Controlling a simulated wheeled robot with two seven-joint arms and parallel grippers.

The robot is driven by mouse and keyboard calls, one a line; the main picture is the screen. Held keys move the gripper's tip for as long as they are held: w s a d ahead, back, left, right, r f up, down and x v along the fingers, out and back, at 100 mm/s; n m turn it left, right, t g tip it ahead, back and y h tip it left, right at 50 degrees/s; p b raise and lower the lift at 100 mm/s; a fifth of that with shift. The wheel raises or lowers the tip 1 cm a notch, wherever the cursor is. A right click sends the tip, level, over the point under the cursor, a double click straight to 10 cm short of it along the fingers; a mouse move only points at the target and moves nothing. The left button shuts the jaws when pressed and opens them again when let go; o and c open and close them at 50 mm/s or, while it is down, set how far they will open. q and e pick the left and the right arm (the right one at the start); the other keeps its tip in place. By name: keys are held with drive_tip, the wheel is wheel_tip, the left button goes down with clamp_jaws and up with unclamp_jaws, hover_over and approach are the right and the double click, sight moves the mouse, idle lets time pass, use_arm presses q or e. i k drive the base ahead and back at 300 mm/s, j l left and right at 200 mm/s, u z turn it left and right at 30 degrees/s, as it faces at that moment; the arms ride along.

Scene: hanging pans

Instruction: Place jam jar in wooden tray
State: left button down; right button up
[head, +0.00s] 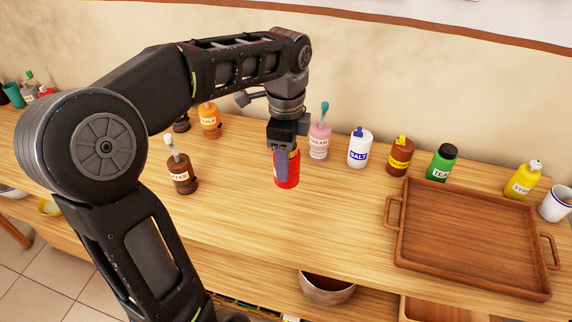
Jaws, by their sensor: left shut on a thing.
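A red jar (291,172), which I take to be the jam jar, is upright at the middle of the wooden counter. My left gripper (283,160) comes down over it from above and is shut on it, hiding much of its top and label. I cannot tell whether its base touches the counter. The wooden tray (470,274) lies on the counter at the right, with raised sides and two handles, and is empty. My right gripper is not in view.
A row of containers stands along the back: a pink cream jar (319,141), salt (360,149), a brown jar (399,157), green tea (441,163) and yellow syrup (523,180). A brown jar (181,174) stands left. The counter between the red jar and tray is clear.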

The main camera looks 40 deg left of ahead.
sight(500, 243)
drive_tip(key=i+l, duration=0.1)
drive_tip(key=l, duration=0.3)
drive_tip(key=i+l, duration=0.1)
drive_tip(key=l, duration=0.3)
drive_tip(key=i+l, duration=0.1)
drive_tip(key=l, duration=0.3)
drive_tip(key=i+l, duration=0.15)
drive_tip(key=l, duration=0.25)
drive_tip(key=i+l, duration=0.1)
drive_tip(key=l, duration=0.35)
drive_tip(key=i+l, duration=0.1)
drive_tip(key=l, duration=0.3)
